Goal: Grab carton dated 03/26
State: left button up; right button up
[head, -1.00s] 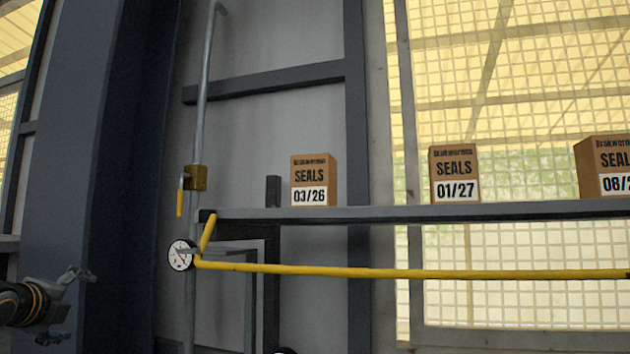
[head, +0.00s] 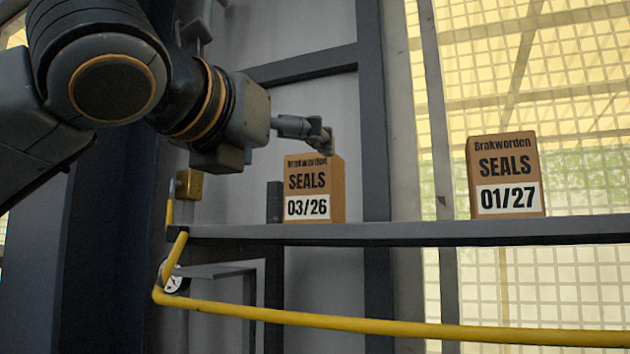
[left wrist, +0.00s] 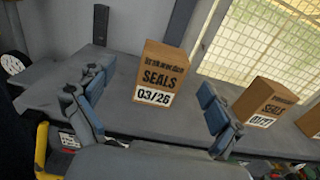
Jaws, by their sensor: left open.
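The carton marked 03/26 (head: 308,189) stands upright on the dark shelf in the head view. It is brown with "SEALS" printed above a white date label. In the left wrist view the same carton (left wrist: 158,78) stands between and beyond the two fingers. My left gripper (head: 318,135) is at the carton's top edge in the head view; one finger hides part of that edge. In the left wrist view the gripper (left wrist: 150,112) is open and empty, its fingers spread wide to either side of the carton. I cannot tell whether a finger touches it. My right gripper is not in view.
The carton marked 01/27 (head: 505,176) stands to the right on the same shelf (head: 420,232). A further carton (left wrist: 310,122) shows at the right edge of the wrist view. A yellow pipe (head: 350,323) runs below the shelf, and a brass valve (head: 189,184) is at its left.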

aim_at(307, 160)
pick_arm(q)
jog(key=x, duration=0.3)
jog(key=shift+s+d, duration=0.1)
jog(key=shift+w+d+p, duration=0.1)
jog(key=shift+w+p, duration=0.15)
jog(key=shift+p, duration=0.05)
jog(key=p+x, duration=0.1)
jog(key=x, duration=0.1)
jog(key=p+x, duration=0.1)
jog(key=x, duration=0.1)
jog(key=shift+w+d+f+p, duration=0.1)
jog(key=shift+w+d+p, duration=0.1)
jog(key=shift+d+p, duration=0.25)
jog(key=shift+w+d+f, duration=0.1)
jog(key=shift+w, duration=0.15)
jog(key=shift+s, duration=0.25)
jog(key=c, duration=1.4)
jog(key=shift+c, duration=0.4)
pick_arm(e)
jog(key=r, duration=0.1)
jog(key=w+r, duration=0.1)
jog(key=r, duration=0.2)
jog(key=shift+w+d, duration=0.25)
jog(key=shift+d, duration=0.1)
